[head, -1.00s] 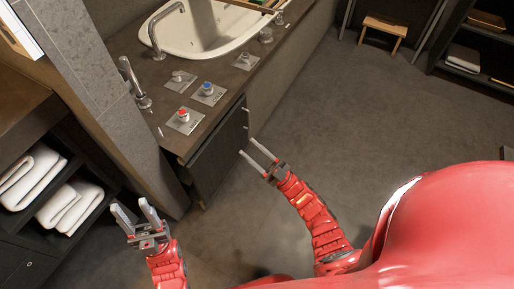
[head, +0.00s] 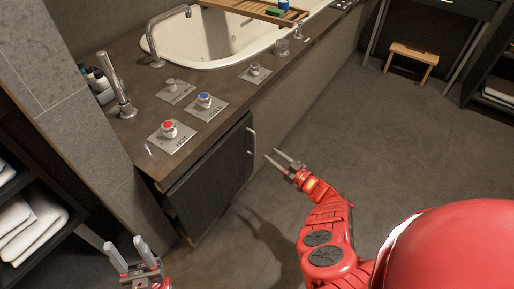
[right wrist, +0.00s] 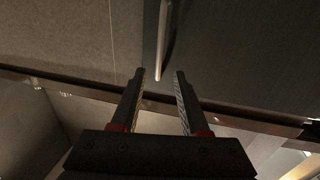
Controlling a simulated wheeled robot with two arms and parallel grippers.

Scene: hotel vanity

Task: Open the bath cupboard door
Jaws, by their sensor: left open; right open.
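The dark bath cupboard door (head: 212,178) is under the front edge of the vanity counter, and it looks shut or nearly so. Its slim silver handle (head: 251,143) stands upright near the door's right edge. My right gripper (head: 276,158) is open and empty, just right of the handle and apart from it in the head view. In the right wrist view the handle (right wrist: 162,42) is ahead of the open fingers (right wrist: 158,76), its end lined up with the gap between them. My left gripper (head: 124,248) is open and empty at the lower left, away from the door.
The counter (head: 145,134) carries a faucet (head: 122,90) and hot and cold knobs. A white tub (head: 235,35) with a wooden tray (head: 262,12) lies behind. Towel shelves (head: 25,228) stand at left. A wooden stool (head: 412,58) is at back right. The floor before the door is clear.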

